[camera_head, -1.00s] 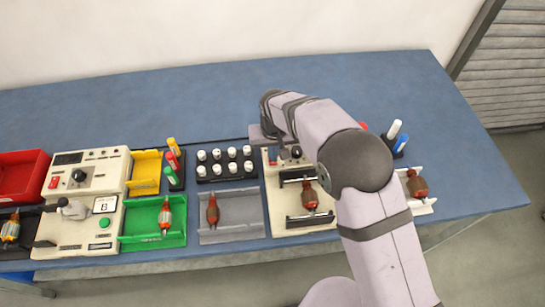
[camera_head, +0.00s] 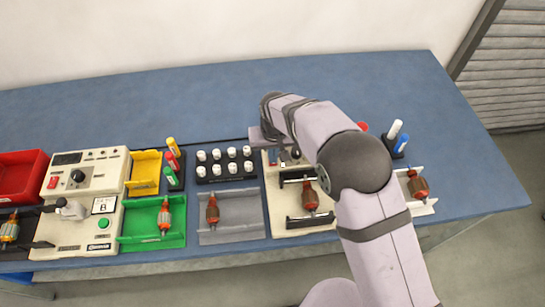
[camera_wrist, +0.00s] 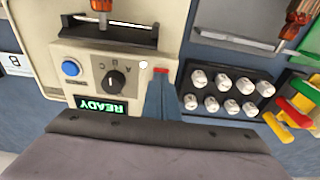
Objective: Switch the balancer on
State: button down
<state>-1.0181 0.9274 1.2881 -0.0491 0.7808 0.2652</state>
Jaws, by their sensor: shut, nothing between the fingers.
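The balancer (camera_head: 275,205) is the cream unit with an armature (camera_head: 310,197) resting between two black supports; my arm hides part of it in the head view. Its panel (camera_wrist: 138,68) shows in the wrist view, with a blue button (camera_wrist: 71,68), a black knob (camera_wrist: 114,81) marked A, B, C, and a green display (camera_wrist: 101,105) lit with READY, seen upside down. A small red part (camera_wrist: 160,70), apparently the switch, shows at the fingertips. My gripper (camera_wrist: 161,83) is shut and empty, right at or just above that red part; contact cannot be told.
A black rack (camera_wrist: 222,94) of white-capped pieces stands close beside the panel. A grey tray (camera_head: 237,235) and a green tray (camera_head: 130,243) lie left of the balancer, then another cream machine (camera_head: 115,160). The blue table behind is free.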

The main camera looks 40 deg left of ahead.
notch_tip(320, 180, up, 7)
jog(key=p, duration=0.4)
dwell(0.4)
dwell(0.4)
jog(key=w+d+r+m+p, duration=0.1)
jog(key=w+d+r+m, duration=0.15)
jog(key=d, duration=0.65)
jog(key=w+d+r+m+h+p, duration=0.15)
jog(key=d+r, duration=0.25)
jog(key=d, duration=0.6)
jog(key=w+d+r+m+y+p, duration=0.15)
jog(key=d+r, duration=0.25)
jog(key=d, duration=0.5)
jog(key=s+d+r+m+p, duration=0.1)
jog(key=s+d, duration=0.6)
jog(key=d, duration=0.2)
jog(key=s+d+r+m+g+h, duration=0.1)
jog(key=s+d+m, duration=0.1)
jog(key=s+d, duration=0.4)
jog(key=d, duration=0.4)
jog(key=shift+s+p, duration=0.35)
jog(key=shift+p, duration=0.05)
